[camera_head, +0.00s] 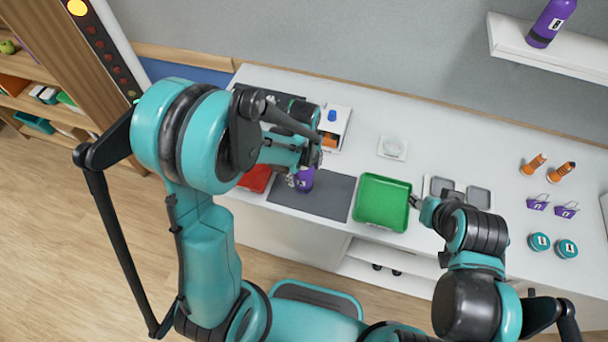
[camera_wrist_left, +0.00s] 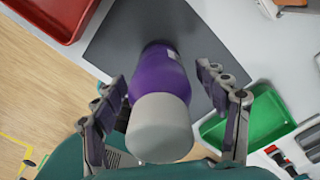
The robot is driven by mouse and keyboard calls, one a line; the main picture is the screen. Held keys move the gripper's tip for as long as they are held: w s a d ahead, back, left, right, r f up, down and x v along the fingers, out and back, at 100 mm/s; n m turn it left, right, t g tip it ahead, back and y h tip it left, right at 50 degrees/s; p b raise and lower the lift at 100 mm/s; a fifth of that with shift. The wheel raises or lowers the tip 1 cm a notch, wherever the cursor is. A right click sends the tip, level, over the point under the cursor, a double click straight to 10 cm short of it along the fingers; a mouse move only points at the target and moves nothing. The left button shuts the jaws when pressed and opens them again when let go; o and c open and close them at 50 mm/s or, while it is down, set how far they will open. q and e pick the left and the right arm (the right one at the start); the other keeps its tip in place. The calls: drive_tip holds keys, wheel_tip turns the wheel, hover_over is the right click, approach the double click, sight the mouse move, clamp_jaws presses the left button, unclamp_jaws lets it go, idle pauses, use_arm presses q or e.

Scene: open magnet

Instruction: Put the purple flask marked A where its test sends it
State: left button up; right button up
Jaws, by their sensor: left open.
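A purple flask (camera_head: 304,182) stands on the dark grey mat (camera_head: 335,198); its mark is too small to read surely. In the left wrist view the flask (camera_wrist_left: 160,75) shows a pale grey cap towards the camera. My left gripper (camera_head: 302,163) is at the flask from above. Its open fingers (camera_wrist_left: 162,82) are on either side of the flask, with gaps visible. A second purple flask (camera_head: 551,24) with a white label stands on the wall shelf. My right gripper (camera_head: 415,203) is by the right edge of the green tray (camera_head: 382,202); its jaws are unclear.
A red tray (camera_head: 256,180) lies left of the mat, partly hidden by my left arm. A white device with a blue button (camera_head: 332,116) and a small white unit (camera_head: 392,147) stand behind. Grey pads (camera_head: 479,197), orange items (camera_head: 534,164), purple baskets (camera_head: 567,210) and teal tins (camera_head: 567,248) are at right.

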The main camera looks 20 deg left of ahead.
use_arm(q)
drive_tip(key=c, duration=1.6)
drive_tip(key=shift+r, duration=0.15)
